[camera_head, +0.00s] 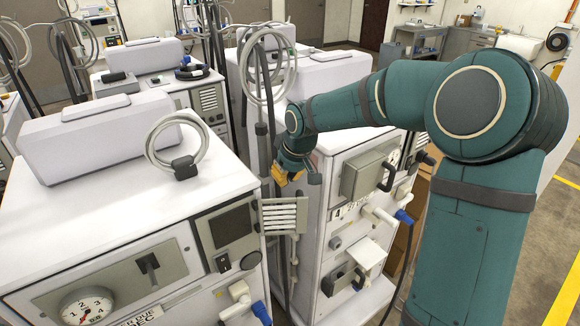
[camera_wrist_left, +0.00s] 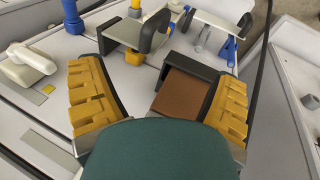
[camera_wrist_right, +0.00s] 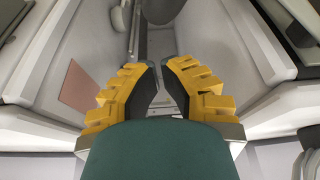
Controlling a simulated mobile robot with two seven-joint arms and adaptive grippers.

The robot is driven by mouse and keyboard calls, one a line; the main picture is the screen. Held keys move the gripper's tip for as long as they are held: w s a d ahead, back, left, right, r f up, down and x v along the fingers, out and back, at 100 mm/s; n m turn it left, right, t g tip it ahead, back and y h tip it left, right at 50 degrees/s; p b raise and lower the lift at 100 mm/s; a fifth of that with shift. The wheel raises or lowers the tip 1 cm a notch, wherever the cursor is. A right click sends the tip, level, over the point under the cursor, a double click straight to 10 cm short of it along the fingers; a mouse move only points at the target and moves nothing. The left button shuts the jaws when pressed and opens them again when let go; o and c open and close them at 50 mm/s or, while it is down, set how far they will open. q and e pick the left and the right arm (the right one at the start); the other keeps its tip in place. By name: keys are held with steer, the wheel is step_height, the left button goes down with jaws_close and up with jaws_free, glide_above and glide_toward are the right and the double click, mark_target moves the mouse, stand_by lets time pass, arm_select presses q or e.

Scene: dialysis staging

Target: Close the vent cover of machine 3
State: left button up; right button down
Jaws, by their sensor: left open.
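The slatted vent cover (camera_head: 284,215) stands out beyond the right front edge of the white machine at left (camera_head: 120,220), in the gap before the machine marked 4 (camera_head: 350,200). I see no machine number on the left one. My right gripper (camera_head: 288,180) is just above the cover, with its yellow fingers partly hidden by the arm. In the right wrist view its fingertips (camera_wrist_right: 157,70) are nearly together, with nothing seen between them. Whether it touches the cover I cannot tell. My left gripper (camera_wrist_left: 137,58) is open and empty over a panel with blue and black fittings.
The gap between the two front machines is narrow, with dark hoses and a pole (camera_head: 264,150). A coiled tube (camera_head: 180,145) lies on the left machine's top. Another machine (camera_head: 165,75) stands behind, with a grille (camera_head: 209,98) on its front. Open floor lies at right.

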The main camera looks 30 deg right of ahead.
mark_target(283, 210)
steer(key=shift+s+d+f, duration=0.15)
steer(key=shift+s+f, duration=0.55)
steer(key=shift+f, duration=0.1)
steer(key=shift+s+d+f, duration=0.1)
steer(key=shift+s+f, duration=0.6)
steer(key=shift+f, duration=0.1)
steer(key=shift+s, duration=0.15)
